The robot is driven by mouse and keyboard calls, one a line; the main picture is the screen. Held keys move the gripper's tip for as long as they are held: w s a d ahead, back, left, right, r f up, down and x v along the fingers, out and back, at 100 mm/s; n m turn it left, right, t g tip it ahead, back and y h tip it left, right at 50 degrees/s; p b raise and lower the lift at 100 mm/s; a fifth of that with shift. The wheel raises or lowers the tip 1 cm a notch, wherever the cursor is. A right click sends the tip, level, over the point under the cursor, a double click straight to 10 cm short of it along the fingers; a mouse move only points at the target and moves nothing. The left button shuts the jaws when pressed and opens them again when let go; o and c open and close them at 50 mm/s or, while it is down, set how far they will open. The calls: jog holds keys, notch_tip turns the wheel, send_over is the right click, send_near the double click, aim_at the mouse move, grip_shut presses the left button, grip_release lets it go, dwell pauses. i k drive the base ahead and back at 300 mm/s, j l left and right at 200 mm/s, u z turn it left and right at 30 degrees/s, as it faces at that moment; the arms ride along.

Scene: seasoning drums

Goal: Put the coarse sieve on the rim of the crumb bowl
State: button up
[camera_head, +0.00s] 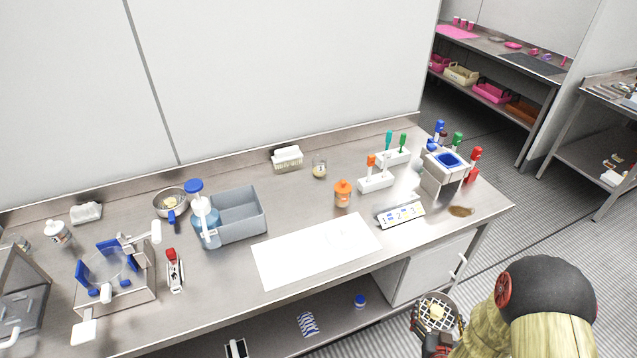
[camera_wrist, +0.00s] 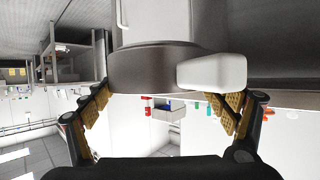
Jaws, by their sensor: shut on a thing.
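The coarse sieve (camera_head: 437,309), round with a wide pale mesh and a dark rim, is in my gripper (camera_head: 438,341) at the lower right, in front of the bench and well away from it. A pale yellow lump shows at its mesh. In the wrist view my gripper (camera_wrist: 162,98) is shut on the sieve, whose brown-grey round side (camera_wrist: 145,68) and whitish block lie across the fingers. A metal bowl (camera_head: 160,206) with pale contents, seemingly the crumb bowl, stands at the back left of the bench. A blue handle-like part shows at its front.
A grey bin (camera_head: 238,217) and a blue-capped bottle (camera_head: 205,219) stand right of the bowl. A clear-walled device (camera_head: 115,286) is in front left. A white mat (camera_head: 316,250) lies bare mid-bench. An orange-topped jar (camera_head: 343,195) and colored-handled tools in white holders (camera_head: 377,183) are farther right.

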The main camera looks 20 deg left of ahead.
aim_at(101, 273)
jog(key=k+j+z, duration=0.1)
jog(key=k+j, duration=0.3)
jog(key=j, duration=0.25)
jog(key=k+j+z, duration=0.1)
jog(key=k+j, duration=0.35)
jog(key=j, duration=0.2)
jog(key=k+j+z, duration=0.1)
jog(key=k+j, duration=0.35)
jog(key=j, duration=0.15)
